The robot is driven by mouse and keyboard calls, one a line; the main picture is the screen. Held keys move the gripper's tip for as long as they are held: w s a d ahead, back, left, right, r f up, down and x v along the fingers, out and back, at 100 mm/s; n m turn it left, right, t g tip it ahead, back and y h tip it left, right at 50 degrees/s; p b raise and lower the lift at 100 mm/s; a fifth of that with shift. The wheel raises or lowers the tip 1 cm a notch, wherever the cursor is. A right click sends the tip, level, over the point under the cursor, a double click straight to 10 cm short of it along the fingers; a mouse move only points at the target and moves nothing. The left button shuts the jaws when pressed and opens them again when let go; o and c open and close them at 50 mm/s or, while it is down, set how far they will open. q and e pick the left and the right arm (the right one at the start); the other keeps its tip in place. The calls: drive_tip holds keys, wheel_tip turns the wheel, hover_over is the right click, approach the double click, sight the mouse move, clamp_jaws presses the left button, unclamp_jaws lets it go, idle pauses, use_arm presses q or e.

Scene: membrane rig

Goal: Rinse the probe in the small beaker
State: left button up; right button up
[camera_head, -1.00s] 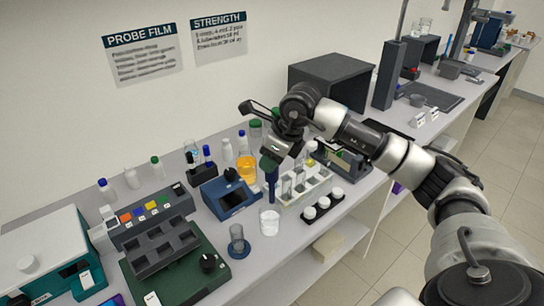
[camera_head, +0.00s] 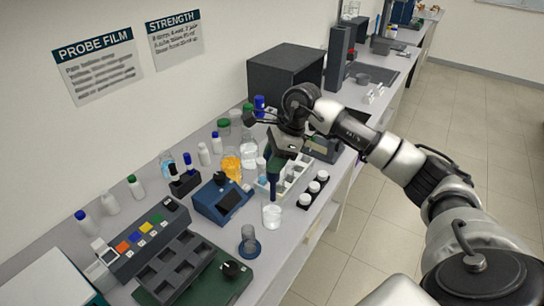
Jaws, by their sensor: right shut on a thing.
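My right gripper (camera_head: 277,163) is shut on the dark blue probe (camera_head: 273,187), which hangs upright below it. The small clear beaker (camera_head: 271,217) stands on the bench directly below the probe. The probe's lower end is at or just above the beaker's rim in the picture; I cannot tell whether it is inside. The gripper's fingers are small and partly hidden by the wrist. My left gripper is not in view.
A blue meter (camera_head: 222,201) and a beaker of orange liquid (camera_head: 231,166) stand to the left. A pale rack (camera_head: 295,178) and a black holder with white-capped jars (camera_head: 313,190) are close on the right. A clear cylinder on a blue base (camera_head: 249,241) stands in front.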

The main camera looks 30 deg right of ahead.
sight(272, 178)
drive_tip(key=shift+a+f+b, duration=0.15)
drive_tip(key=shift+f+b, duration=0.25)
drive_tip(key=shift+f, duration=0.5)
drive_tip(key=shift+w+f+b, duration=0.1)
drive_tip(key=shift+f+b, duration=0.65)
drive_tip(key=shift+f, duration=0.1)
drive_tip(key=shift+f+b, duration=0.3)
drive_tip(key=shift+f, duration=0.1)
wheel_tip(272, 178, down, 2)
drive_tip(key=shift+f+b, duration=0.1)
drive_tip(key=shift+b, duration=0.9)
drive_tip(key=shift+f+b, duration=1)
drive_tip(key=shift+f, duration=0.2)
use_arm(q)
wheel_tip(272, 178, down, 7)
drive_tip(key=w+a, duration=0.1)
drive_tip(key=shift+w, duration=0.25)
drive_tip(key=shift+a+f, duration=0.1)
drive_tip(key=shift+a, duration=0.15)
